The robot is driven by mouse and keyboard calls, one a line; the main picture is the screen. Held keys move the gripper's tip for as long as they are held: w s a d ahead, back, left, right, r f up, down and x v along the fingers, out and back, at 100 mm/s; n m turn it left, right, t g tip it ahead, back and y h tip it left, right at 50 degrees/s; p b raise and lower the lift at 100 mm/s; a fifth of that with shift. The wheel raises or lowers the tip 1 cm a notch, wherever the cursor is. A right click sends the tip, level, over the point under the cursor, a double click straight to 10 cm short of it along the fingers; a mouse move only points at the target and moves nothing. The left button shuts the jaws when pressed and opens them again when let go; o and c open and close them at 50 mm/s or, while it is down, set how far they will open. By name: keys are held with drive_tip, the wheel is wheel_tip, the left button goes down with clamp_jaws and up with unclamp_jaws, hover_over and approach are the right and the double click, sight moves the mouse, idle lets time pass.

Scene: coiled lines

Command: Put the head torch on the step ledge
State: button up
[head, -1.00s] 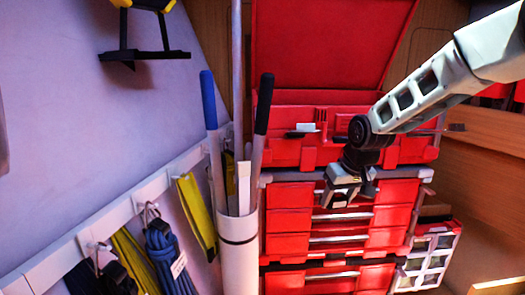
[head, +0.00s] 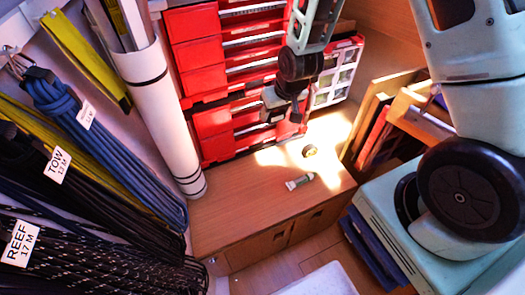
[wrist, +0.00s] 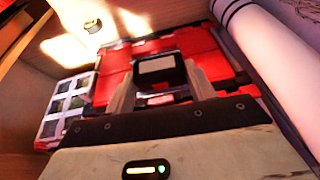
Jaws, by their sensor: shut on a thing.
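My gripper (head: 283,108) hangs in front of the lower red drawers. In the wrist view its two pale fingers (wrist: 157,92) are shut on a small black thing with a grey rectangular face, which I take for the head torch (wrist: 155,67). In the head view the held thing is small and dark, hard to tell from the fingers. The wooden step ledge (head: 232,222) lies below, at the foot of the drawers, partly sunlit. The gripper is above its back part, apart from it.
A small torch (head: 300,181) and a dark round roll (head: 310,151) lie on the ledge's right part. The red drawer stack (head: 205,70) stands behind, a white tube (head: 160,110) at left. Coiled ropes (head: 100,130) hang far left. The ledge's left and middle are bare.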

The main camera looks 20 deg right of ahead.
drive_tip(key=a+f+m+b, duration=0.1)
drive_tip(key=a+f+b, duration=0.1)
drive_tip(key=f+b, duration=1.2)
drive_tip(key=s+a+f+m+h+b, duration=0.1)
drive_tip(key=a+f+m+b, duration=0.1)
drive_tip(key=f+b, duration=1.2)
drive_tip(key=a+f+m+h+b, duration=0.1)
drive_tip(key=a+f+b, duration=0.1)
drive_tip(key=f+b, duration=1.2)
drive_tip(key=shift+s+f+b, duration=0.15)
drive_tip(key=shift+s+b, duration=0.1)
drive_tip(key=shift+b, duration=2.05)
drive_tip(key=shift+f, duration=0.1)
drive_tip(key=o, duration=0.7)
drive_tip(key=shift+f, duration=0.1)
drive_tip(key=shift+c, duration=0.2)
drive_tip(key=o, duration=0.4)
